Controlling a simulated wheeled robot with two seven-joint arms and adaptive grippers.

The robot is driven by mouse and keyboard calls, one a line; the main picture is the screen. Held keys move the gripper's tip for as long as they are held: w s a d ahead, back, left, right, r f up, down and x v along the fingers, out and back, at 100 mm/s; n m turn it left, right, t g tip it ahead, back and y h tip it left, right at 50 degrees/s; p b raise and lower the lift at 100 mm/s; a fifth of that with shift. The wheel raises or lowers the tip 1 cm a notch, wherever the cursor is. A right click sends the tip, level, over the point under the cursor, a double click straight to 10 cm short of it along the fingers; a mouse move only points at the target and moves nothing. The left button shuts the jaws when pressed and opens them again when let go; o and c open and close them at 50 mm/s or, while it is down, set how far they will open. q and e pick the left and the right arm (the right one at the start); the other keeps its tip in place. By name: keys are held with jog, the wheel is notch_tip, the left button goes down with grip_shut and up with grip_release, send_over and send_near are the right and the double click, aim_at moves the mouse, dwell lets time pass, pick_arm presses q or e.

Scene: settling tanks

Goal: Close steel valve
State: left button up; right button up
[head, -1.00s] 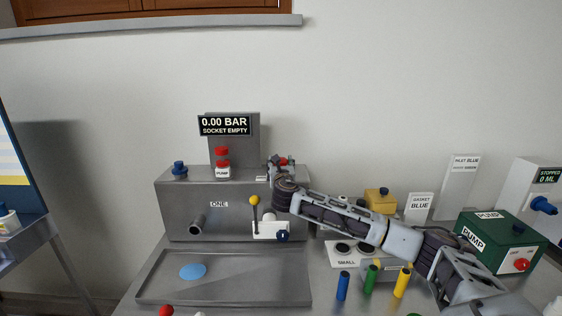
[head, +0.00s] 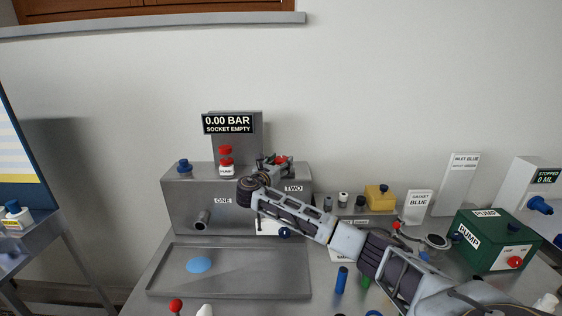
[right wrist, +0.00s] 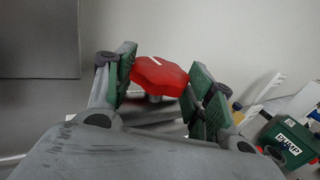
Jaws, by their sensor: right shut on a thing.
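The steel box (head: 190,205) labelled ONE and TWO stands at the back of the bench. A red lobed knob (right wrist: 160,74) with a white line on its top is on the box's upper right. In the head view the knob (head: 281,159) is mostly hidden by my right gripper (head: 274,164). In the right wrist view, my right gripper's green-padded fingers (right wrist: 163,70) are on either side of the knob, shut on it. The display (head: 228,123) reads 0.00 BAR, SOCKET EMPTY. My left gripper is not in view.
A tray (head: 165,284) with a blue patch lies in front. A green pump box (head: 484,245) and a yellow block (head: 380,197) stand to the right.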

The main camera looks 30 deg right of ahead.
jog(key=shift+w+a+m+g+h+p, duration=0.1)
jog(key=shift+m+g+h+p, duration=0.15)
jog(key=shift+m+g+h, duration=0.35)
jog(key=shift+w+a+m+g+h+p, duration=0.15)
jog(key=shift+m+g, duration=0.25)
jog(key=shift+g, duration=0.4)
jog(key=shift+d+m+g+h, duration=0.15)
jog(key=shift+m+g+h, duration=0.1)
jog(key=shift+m+g, duration=0.25)
jog(key=o, duration=1)
jog(key=v, duration=1.2)
jog(key=shift+f, duration=0.1)
